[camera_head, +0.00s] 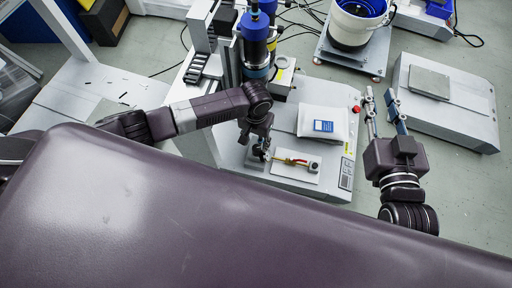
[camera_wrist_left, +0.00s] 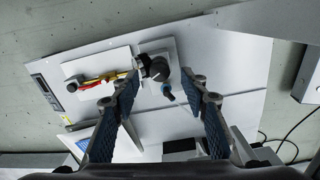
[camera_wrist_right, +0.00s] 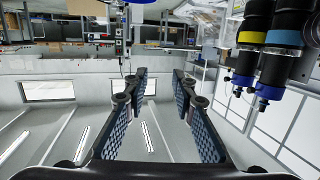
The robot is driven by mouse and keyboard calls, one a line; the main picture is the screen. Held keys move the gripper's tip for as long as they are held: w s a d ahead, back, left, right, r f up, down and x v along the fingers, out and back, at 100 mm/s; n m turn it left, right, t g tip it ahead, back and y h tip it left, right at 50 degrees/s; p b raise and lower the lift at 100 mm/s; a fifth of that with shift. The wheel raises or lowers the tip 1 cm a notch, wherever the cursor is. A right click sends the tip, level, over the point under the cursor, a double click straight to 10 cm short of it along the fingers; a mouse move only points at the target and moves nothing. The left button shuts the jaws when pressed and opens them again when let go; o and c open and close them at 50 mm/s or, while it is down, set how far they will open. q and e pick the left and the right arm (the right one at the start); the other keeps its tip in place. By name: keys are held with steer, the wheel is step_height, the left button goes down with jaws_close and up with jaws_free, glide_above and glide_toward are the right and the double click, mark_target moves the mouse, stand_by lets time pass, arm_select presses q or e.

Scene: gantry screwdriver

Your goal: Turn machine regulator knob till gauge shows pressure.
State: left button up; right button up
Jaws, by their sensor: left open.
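I cannot tell which part is the knob or the gauge, and no reading is legible. My left gripper (camera_wrist_left: 166,84) is open, its fingers on either side of the unit in that view, apparently not touching it. In the head view my left gripper (camera_head: 261,148) hangs over the machine's left part and hides most of the unit. My right gripper (camera_head: 379,101) is open and empty, right of the machine.
A white plate with a round black-topped part (camera_head: 313,167) and red-yellow tubing lies beside the regulator. A white pouch with a blue label (camera_head: 322,124) sits behind it. A blue-topped screwdriver column (camera_head: 255,40) rises behind my left arm. A grey box (camera_head: 445,100) stands at right.

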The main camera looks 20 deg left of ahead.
mark_target(256, 149)
arm_select(q)
step_height(256, 149, down, 4)
steer(key=shift+f+b, duration=0.15)
steer(key=shift+b, duration=0.8)
steer(key=shift+f, duration=0.2)
arm_select(e)
step_height(256, 149, up, 12)
steer(key=s+a+t+y, duration=0.1)
steer(key=t+y, duration=0.1)
steer(key=t, duration=0.4)
steer(key=shift+s+a, duration=0.1)
arm_select(q)
jaws_close()
